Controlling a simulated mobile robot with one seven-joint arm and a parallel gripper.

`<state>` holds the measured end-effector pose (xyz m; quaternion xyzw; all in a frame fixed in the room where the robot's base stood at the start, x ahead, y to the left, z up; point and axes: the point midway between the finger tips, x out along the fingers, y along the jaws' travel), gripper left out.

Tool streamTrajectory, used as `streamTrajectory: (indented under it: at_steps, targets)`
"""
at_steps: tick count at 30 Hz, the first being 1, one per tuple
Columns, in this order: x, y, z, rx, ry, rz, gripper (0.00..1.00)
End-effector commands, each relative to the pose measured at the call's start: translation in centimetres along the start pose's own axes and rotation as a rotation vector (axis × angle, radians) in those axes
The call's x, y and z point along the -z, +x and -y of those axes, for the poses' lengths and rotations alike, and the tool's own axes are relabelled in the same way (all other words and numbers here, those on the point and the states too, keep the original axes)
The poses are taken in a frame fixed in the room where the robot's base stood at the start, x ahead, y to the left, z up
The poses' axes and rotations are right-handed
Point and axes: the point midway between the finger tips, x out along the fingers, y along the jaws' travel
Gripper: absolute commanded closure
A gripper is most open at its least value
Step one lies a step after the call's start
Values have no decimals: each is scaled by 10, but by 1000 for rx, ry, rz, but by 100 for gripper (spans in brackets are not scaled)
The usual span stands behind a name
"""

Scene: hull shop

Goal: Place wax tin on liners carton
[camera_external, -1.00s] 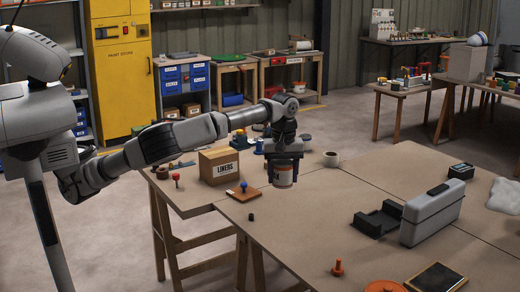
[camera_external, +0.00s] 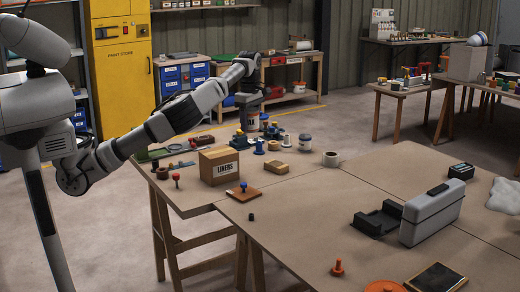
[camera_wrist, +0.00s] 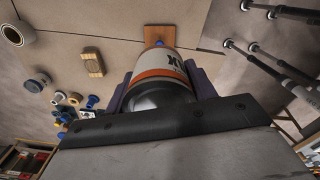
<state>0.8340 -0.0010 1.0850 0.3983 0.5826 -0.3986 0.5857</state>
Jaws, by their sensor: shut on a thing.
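The wax tin (camera_wrist: 165,65), pale with an orange band and dark lettering, is held between the purple-grey fingers of my gripper (camera_wrist: 163,88) in the wrist view. In the external view my gripper (camera_external: 250,103) is raised, with the tin (camera_external: 253,121) below it, up and right of the liners carton (camera_external: 219,166) in the picture. The carton is a closed brown box marked LINERS, standing on the near-left table. The tin is apart from the carton. I cannot make out the carton in the wrist view.
Several small fittings stand behind. A grey case (camera_external: 432,213) stands farther right. The table middle is clear.

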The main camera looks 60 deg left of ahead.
Motion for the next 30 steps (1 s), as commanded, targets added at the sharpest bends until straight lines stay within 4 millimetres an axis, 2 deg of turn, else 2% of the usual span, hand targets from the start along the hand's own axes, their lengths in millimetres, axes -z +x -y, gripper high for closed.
streamTrajectory:
  at_steps: [1, 6, 9, 12, 15, 20, 30]
  targets:
    - [30, -11, -11, -2, -95, -2, 77]
    - [114, -33, -30, -2, -384, -3, 77]
    - [154, -42, -35, -2, -522, -4, 77]
    - [184, -49, -36, 0, -625, -5, 77]
    - [202, -54, -36, 0, -690, -6, 77]
    - [212, -44, -36, 3, -728, -5, 77]
    - [212, 42, -35, 4, -728, -8, 77]
